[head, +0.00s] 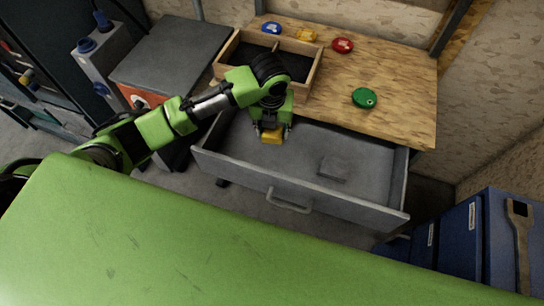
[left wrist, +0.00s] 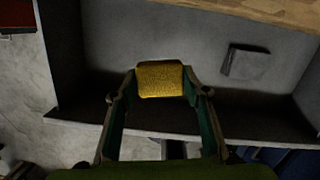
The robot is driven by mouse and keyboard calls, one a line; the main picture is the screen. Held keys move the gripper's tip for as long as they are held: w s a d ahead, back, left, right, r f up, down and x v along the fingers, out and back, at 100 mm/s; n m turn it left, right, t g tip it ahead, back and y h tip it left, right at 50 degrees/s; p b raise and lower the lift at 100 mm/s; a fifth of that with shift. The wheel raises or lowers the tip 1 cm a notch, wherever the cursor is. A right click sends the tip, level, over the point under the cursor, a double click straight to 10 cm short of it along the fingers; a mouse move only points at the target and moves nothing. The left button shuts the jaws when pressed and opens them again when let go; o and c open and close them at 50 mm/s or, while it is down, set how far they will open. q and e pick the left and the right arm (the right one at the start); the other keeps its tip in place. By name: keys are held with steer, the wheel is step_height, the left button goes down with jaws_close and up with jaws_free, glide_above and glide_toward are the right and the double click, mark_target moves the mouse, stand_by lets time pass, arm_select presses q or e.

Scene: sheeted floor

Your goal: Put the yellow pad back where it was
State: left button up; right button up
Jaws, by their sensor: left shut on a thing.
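A yellow pad (head: 271,137) is held between the fingertips of my left gripper (head: 271,128), inside the open grey drawer (head: 300,196). In the left wrist view the yellow pad (left wrist: 160,80) is a textured block at the tips of the left gripper's fingers (left wrist: 160,92), over the left part of the drawer. I cannot tell whether the pad touches the drawer floor. A grey block (head: 333,169) lies in the drawer to the right and also shows in the left wrist view (left wrist: 246,63). My right gripper is not in view.
On the wooden tabletop (head: 390,75) are a blue piece (head: 271,28), a yellow piece (head: 305,35), a red piece (head: 343,45) and a green piece (head: 364,98). A wooden divided tray (head: 303,73) stands behind the gripper. Blue bins (head: 462,238) stand at the right.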

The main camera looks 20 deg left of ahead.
arm_select(q)
steer(key=shift+a+f+m, duration=0.1)
steer(key=shift+f+m, duration=0.7)
steer(key=shift+m, duration=0.1)
steer(key=shift+s+f, duration=0.1)
steer(key=shift+f, duration=0.15)
glide_above(272, 156)
steer(key=shift+m, duration=0.3)
steer(key=f, duration=0.6)
steer(key=shift+s, duration=0.3)
step_height(272, 156, down, 3)
steer(key=shift+f+p, duration=0.1)
steer(key=shift+p, duration=0.25)
steer(key=shift+f, duration=0.3)
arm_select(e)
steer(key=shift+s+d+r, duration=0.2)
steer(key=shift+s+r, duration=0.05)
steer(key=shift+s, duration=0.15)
arm_select(q)
steer(key=shift+f, duration=0.15)
steer(key=o, duration=1)
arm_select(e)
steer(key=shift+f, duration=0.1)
